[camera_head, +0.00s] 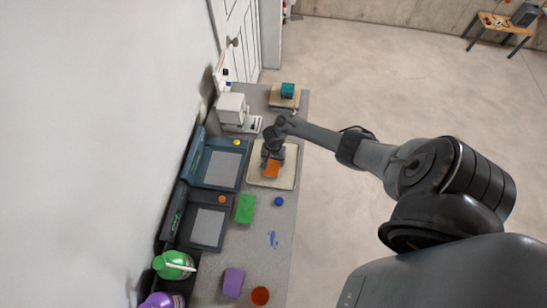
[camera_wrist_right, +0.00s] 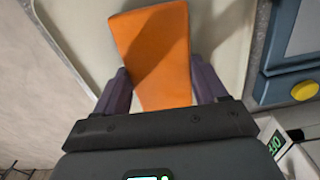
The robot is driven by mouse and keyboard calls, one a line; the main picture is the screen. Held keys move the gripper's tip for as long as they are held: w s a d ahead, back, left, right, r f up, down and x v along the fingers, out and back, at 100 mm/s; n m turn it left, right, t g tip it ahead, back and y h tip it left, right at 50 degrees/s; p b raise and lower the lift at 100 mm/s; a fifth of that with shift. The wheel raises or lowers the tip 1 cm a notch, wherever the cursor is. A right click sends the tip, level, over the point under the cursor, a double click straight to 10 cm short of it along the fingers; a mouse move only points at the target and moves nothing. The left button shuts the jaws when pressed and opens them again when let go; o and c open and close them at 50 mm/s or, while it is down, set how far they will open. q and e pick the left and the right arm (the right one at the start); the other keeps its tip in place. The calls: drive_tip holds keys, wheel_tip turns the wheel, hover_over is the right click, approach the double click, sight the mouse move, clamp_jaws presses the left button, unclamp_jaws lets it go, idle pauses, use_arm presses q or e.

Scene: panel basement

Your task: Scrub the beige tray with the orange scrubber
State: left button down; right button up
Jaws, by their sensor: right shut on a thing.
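The beige tray (camera_head: 286,181) lies on the grey counter in the head view, and its pale surface fills the top of the right wrist view (camera_wrist_right: 84,30). The orange scrubber (camera_head: 272,169) is over the tray; it is a flat orange block in the right wrist view (camera_wrist_right: 155,50). My right gripper (camera_head: 272,158) is shut on the scrubber, with one dark finger on each side of it (camera_wrist_right: 157,88). Whether the scrubber touches the tray's surface I cannot tell. My left gripper is not in view.

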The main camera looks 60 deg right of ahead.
drive_tip(key=shift+d+f, duration=0.2)
drive_tip(key=shift+d, duration=0.1)
drive_tip(key=shift+c, duration=0.3)
drive_tip(key=shift+w+d+b, duration=0.25)
drive_tip(key=shift+d+b, duration=0.15)
drive_tip(key=shift+d, duration=0.3)
drive_tip(key=shift+w+d+r, duration=0.1)
drive_tip(key=shift+w+d, duration=0.05)
drive_tip(key=shift+d, duration=0.35)
drive_tip(key=shift+d+r, duration=0.1)
drive_tip(key=shift+r, duration=0.05)
drive_tip(key=shift+r+p, duration=0.15)
drive_tip(key=shift+p, duration=0.25)
drive_tip(key=shift+a+p, duration=0.45)
drive_tip(key=shift+p, duration=0.05)
drive_tip(key=shift+s+a+p, duration=0.2)
drive_tip(key=shift+a+p, duration=0.2)
drive_tip(key=shift+a, duration=0.1)
drive_tip(key=shift+s+a+p, duration=0.2)
drive_tip(key=shift+a+p, duration=0.2)
drive_tip(key=shift+a, duration=0.1)
drive_tip(key=shift+s+a+f, duration=0.15)
drive_tip(key=shift+a+f, duration=0.05)
drive_tip(key=shift+a, duration=0.1)
